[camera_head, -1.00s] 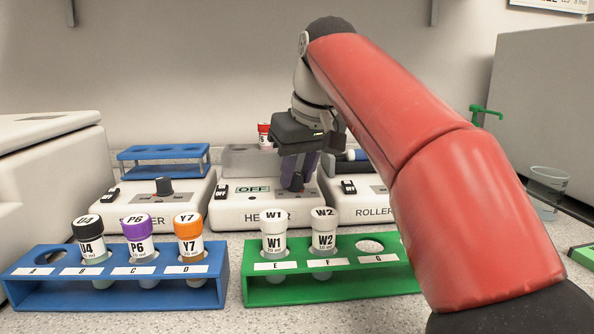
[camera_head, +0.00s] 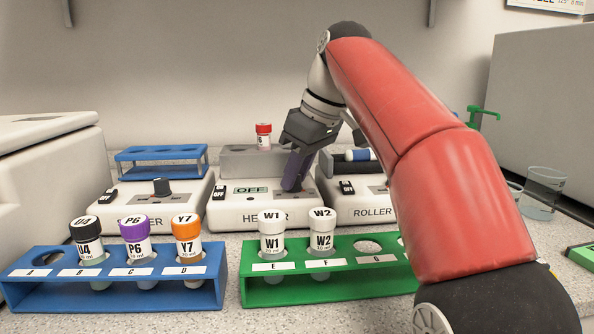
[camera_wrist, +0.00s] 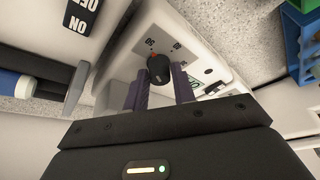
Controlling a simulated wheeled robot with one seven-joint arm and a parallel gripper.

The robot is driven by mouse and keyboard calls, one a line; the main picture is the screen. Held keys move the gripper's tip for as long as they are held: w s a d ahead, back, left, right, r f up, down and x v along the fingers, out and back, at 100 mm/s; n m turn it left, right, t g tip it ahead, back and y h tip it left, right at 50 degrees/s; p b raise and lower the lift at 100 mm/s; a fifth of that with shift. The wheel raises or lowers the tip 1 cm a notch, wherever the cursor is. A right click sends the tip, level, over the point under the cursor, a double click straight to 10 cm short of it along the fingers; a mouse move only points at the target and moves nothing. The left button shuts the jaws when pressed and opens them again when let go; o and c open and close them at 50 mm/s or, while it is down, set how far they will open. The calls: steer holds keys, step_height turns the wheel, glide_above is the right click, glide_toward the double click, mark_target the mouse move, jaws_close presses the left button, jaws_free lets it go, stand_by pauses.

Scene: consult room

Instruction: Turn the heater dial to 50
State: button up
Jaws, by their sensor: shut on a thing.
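The heater (camera_head: 237,211) is a white box behind the green rack, with a display (camera_head: 250,190) that reads OFF. My gripper (camera_head: 291,186) reaches down to the right part of its front panel and leans to the right. In the wrist view the dial (camera_wrist: 159,70) is a black round knob with a red mark near its edge. In the head view the fingers hide the dial.
A red-capped vial (camera_head: 263,136) stands on the heater's grey block. The roller (camera_head: 371,210) is close on the right, another device (camera_head: 150,212) on the left. Blue (camera_head: 120,294) and green (camera_head: 330,291) racks with capped vials stand in front.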

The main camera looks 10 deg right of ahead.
mark_target(307, 193)
steer(key=o, duration=1)
steer(key=shift+s+d+r, duration=0.1)
steer(key=shift+d+r, duration=0.1)
steer(key=shift+r, duration=0.35)
steer(key=v, duration=0.3)
steer(key=shift+d+r, duration=0.15)
steer(key=shift+r, duration=0.2)
steer(key=s+d, duration=0.2)
steer(key=d, duration=0.1)
steer(key=s+d, duration=0.3)
steer(key=s+d+b, duration=0.1)
steer(key=s+d, duration=0.1)
steer(key=d, duration=0.1)
steer(key=shift+s+d, duration=0.15)
steer(key=shift+d, duration=0.15)
